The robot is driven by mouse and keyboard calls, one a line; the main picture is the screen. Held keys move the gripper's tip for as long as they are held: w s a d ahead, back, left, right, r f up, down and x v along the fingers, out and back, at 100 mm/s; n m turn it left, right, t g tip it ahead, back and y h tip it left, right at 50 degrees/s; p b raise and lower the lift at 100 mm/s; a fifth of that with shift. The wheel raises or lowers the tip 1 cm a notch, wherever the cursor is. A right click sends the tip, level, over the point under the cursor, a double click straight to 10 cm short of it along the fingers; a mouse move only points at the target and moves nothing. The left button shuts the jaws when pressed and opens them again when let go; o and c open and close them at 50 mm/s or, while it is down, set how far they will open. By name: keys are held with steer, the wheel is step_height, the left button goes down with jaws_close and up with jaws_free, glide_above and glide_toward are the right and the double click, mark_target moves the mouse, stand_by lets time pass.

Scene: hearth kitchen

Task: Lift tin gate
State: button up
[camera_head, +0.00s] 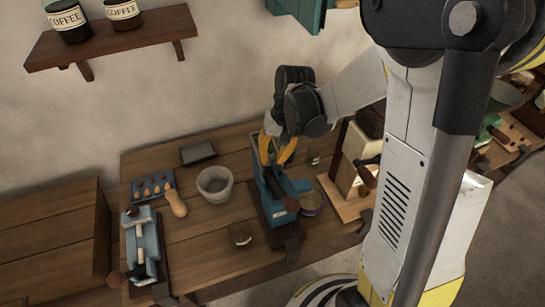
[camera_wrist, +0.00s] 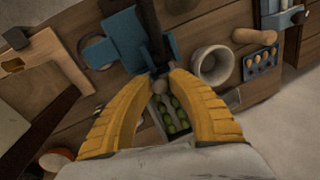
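The blue metal fixture (camera_head: 293,187) stands on a dark base on the wooden bench, and I take its sliding part to be the tin gate. In the wrist view its blue body (camera_wrist: 118,38) and a dark bar show ahead of my fingers. A small pale round knob (camera_wrist: 161,87) sits between the yellow fingertips. My gripper (camera_wrist: 162,78) appears shut on this knob, with a fingertip close against each side. In the head view my gripper (camera_head: 274,163) reaches down to the back end of the fixture. The fingertips' exact contact is hidden there.
A grey bowl (camera_head: 215,184) stands left of the fixture, with a glass jar (camera_head: 241,234) in front. A round tin (camera_head: 311,202) and a wooden stand (camera_head: 347,207) are close on the right. A tray of green items (camera_wrist: 172,115) shows below my fingers.

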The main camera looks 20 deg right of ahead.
jaws_close()
step_height(320, 180, up, 2)
steer(key=shift+r+p, duration=0.25)
steer(key=shift+p, duration=0.45)
steer(key=shift+f, duration=0.1)
steer(key=o, duration=0.7)
jaws_free()
steer(key=shift+c, duration=0.2)
step_height(320, 180, up, 12)
steer(key=d, duration=0.2)
steer(key=shift+s+d, duration=0.15)
steer(key=shift+s, duration=0.05)
